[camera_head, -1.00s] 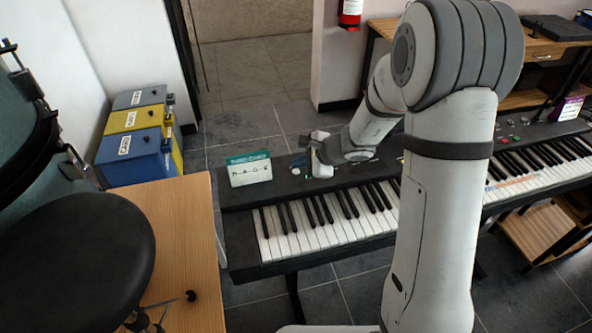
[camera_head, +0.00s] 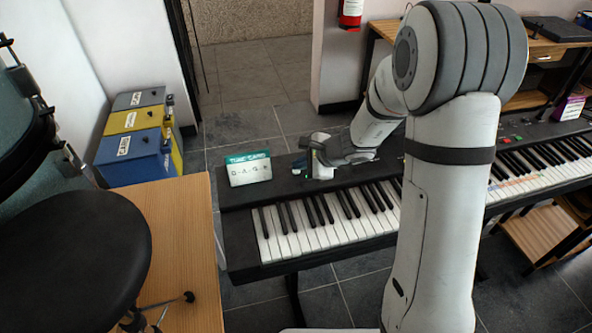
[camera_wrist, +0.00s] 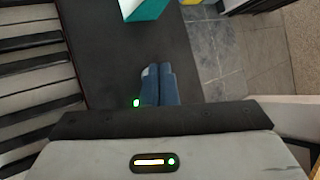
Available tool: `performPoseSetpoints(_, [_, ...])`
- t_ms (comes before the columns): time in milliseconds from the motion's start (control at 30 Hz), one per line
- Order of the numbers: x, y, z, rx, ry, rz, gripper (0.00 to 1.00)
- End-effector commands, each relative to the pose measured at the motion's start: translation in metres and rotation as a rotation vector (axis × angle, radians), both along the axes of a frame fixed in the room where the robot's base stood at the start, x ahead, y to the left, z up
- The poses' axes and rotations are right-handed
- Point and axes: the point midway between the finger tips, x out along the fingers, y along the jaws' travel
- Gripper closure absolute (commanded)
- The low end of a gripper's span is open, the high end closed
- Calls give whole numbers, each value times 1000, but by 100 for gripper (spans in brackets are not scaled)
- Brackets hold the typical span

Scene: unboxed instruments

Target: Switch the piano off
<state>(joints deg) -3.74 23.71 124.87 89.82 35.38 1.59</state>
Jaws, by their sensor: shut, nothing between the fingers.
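The piano is a long black keyboard; its bare dark top panel (camera_head: 240,195) shows behind the white keys. It runs right behind my arm. In the wrist view the panel (camera_wrist: 110,65) lies below my gripper, with the keys at left. My gripper (camera_head: 320,174) is shut and empty, low over the panel near its left part. The closed fingertips (camera_wrist: 158,72) show in the wrist view. A small lit green light (camera_wrist: 136,103) shows just left of the fingers. I cannot tell whether the fingers touch the panel. No switch is clearly visible; the gripper may cover it.
A white and teal tune card (camera_head: 249,169) stands on the panel left of my gripper; it also shows in the wrist view (camera_wrist: 148,9). A wooden table (camera_head: 185,235) and a black stool seat (camera_head: 75,260) are at front left. Coloured cases (camera_head: 135,150) stand behind.

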Motion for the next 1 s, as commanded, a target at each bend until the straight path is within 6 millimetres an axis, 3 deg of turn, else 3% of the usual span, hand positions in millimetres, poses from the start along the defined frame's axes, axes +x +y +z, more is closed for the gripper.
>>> performPoseSetpoints(533, [0,0,-3,0,0,0,100])
performPoseSetpoints(1000, [0,0,9,0,0,0,100])
